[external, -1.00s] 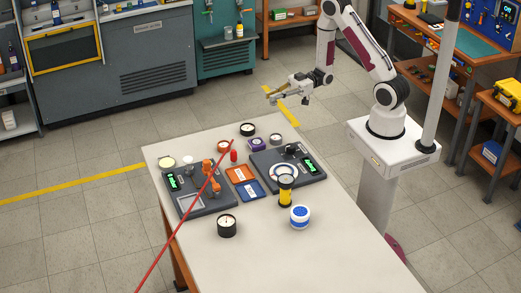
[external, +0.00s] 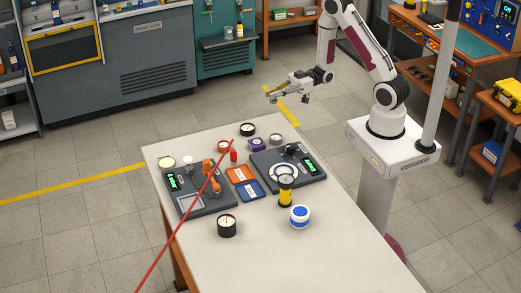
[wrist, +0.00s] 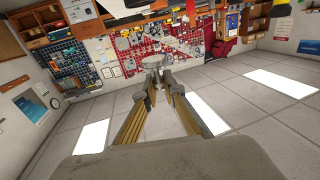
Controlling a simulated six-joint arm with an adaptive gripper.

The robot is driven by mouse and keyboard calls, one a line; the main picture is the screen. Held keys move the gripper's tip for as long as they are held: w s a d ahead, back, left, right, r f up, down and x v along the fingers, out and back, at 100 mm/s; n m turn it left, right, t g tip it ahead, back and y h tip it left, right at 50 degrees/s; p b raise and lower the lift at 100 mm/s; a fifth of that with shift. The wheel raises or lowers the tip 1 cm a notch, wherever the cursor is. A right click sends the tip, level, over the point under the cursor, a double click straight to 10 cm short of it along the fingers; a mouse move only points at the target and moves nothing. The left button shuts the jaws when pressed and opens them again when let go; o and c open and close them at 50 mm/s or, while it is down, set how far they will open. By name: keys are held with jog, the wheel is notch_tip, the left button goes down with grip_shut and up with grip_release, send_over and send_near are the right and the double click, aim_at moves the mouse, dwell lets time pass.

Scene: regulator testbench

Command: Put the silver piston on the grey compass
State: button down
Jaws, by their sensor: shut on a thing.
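My gripper (external: 271,96) is raised beyond the far edge of the table, above the floor, pointing left. In the wrist view my gripper (wrist: 158,83) has its fingertips closed on a silver piston (wrist: 154,61) with a round flat head. The piston is too small to make out clearly in the external view. A small round grey item, apparently the grey compass (external: 277,139), lies at the table's far right, below and apart from my gripper. Its face is too small to read.
The table (external: 330,245) holds two dark testbench boards, orange and blue trays (external: 251,188), black-rimmed gauges (external: 227,226), a yellow cylinder (external: 286,190) and a blue-white round item (external: 300,216). A red diagonal line crosses the left side. The near table is clear.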

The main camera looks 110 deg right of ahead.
jog(key=w+a+r+n+y, duration=0.1)
jog(key=w+a, duration=0.1)
jog(key=a, duration=0.4)
jog(key=w+a+r+y, duration=0.1)
jog(key=w+a+r, duration=0.1)
jog(key=a, duration=0.4)
jog(key=shift+w+n+g+y, duration=0.2)
jog(key=shift+n+g+y, duration=0.1)
jog(key=shift+n+g, duration=0.1)
jog(key=shift+f, duration=0.15)
send_over(276, 136)
jog(key=shift+a+f, duration=0.1)
jog(key=shift+f, duration=2.7)
jog(key=shift+f, duration=2.05)
jog(key=shift+f, duration=0.15)
